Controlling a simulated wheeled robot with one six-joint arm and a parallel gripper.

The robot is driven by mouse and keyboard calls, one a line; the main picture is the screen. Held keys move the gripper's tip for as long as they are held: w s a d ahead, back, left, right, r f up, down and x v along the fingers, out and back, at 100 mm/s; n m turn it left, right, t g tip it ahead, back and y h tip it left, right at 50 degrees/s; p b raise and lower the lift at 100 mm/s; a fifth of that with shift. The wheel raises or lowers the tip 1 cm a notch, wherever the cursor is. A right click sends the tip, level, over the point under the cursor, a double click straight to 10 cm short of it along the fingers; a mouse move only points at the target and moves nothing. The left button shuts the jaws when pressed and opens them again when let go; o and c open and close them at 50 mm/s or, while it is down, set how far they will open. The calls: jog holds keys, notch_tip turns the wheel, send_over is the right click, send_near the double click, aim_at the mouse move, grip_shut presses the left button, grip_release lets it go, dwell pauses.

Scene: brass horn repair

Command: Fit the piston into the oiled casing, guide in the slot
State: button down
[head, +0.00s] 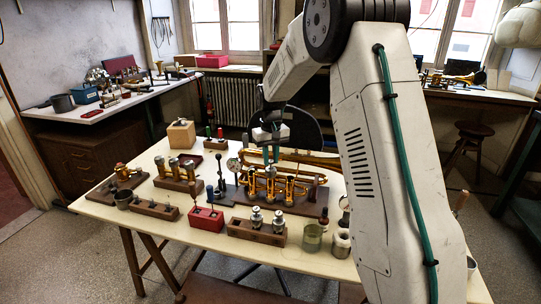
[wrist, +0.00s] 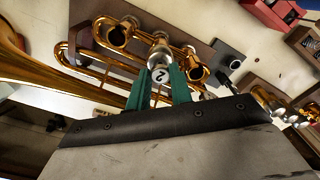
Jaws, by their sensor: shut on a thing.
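The brass horn (head: 290,187) lies on a dark board (head: 318,205) on the near table, its casings standing up. In the wrist view two open casing mouths show, one at the upper left (wrist: 118,36) and one at the right (wrist: 196,71). My gripper (head: 271,152) is above the horn. Its green fingers (wrist: 162,86) are shut on a piston (wrist: 160,74), whose top is marked 2. A silver part shows just beyond the marked top, between the two casings. I cannot tell whether the piston's lower end is inside the middle casing. The guide and slot are hidden.
A red block (head: 206,219), a wooden block with two silver parts (head: 257,232), a metal cup (head: 313,238) and a white roll (head: 341,243) stand along the front. Wooden racks (head: 178,180) fill the left. Bare tabletop shows near the front edge.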

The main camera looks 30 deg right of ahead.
jog(key=c, duration=1.2)
grip_release()
jog(key=shift+f, duration=0.1)
jog(key=shift+o, duration=0.2)
notch_tip(320, 180, up, 8)
jog(key=shift+f, duration=0.1)
jog(key=s+a+r, duration=0.2)
jog(key=s+a, duration=0.2)
jog(key=s, duration=1)
jog(key=s+a+r+t, duration=0.1)
jog(key=s+a, duration=0.4)
jog(key=s, duration=0.8)
jog(key=s+a+r+n, duration=0.1)
jog(key=s+a+r, duration=0.2)
jog(key=s, duration=1.1)
jog(key=shift+s+a, duration=0.35)
jog(key=shift+a, duration=0.55)
